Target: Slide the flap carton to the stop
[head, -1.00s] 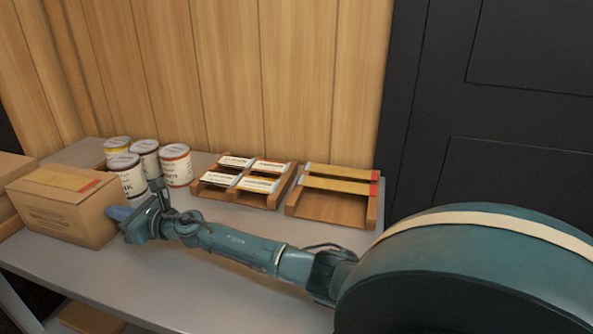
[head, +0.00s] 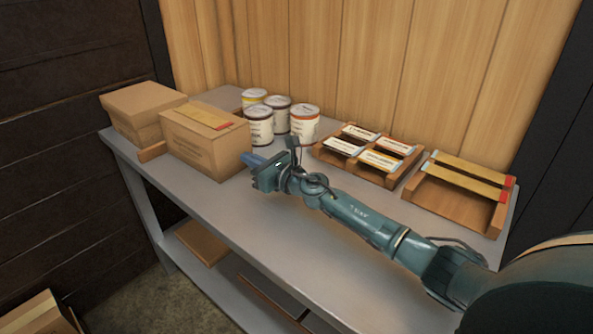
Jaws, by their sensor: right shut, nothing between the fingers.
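A brown cardboard carton (head: 205,141) with a yellow-and-red strip on its top stands upright on the grey bench; I take it as the flap carton. My right gripper (head: 252,160) is shut and empty, with its blue fingertips at the carton's right side. I cannot tell whether they touch it. A low wooden block (head: 152,152) lies at the carton's left, perhaps the stop; the carton hides part of it. My left gripper is not in view.
A second brown carton (head: 146,112) stands at the bench's left end. Several cans (head: 304,123) stand behind my gripper. A wooden divided tray (head: 357,160) and another wooden tray (head: 452,205) are at right. The bench front (head: 240,215) is clear.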

